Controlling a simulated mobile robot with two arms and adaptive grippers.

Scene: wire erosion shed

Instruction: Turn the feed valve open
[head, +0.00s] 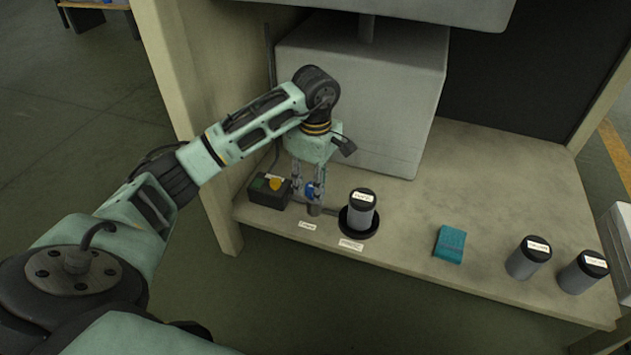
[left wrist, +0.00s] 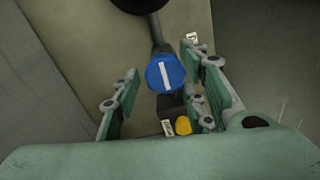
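The feed valve has a round blue knob with a white bar, seen from above in the left wrist view (left wrist: 165,73). The white bar runs roughly along the pipe direction, slightly tilted. My right gripper is not in view.
A dark box with a yellow button (head: 274,183) stands left of the valve. A labelled canister (head: 361,214) stands on a black round base to the right. A teal cloth (head: 450,243) and two more canisters (head: 526,262) sit farther right. A large grey block (head: 370,95) stands behind.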

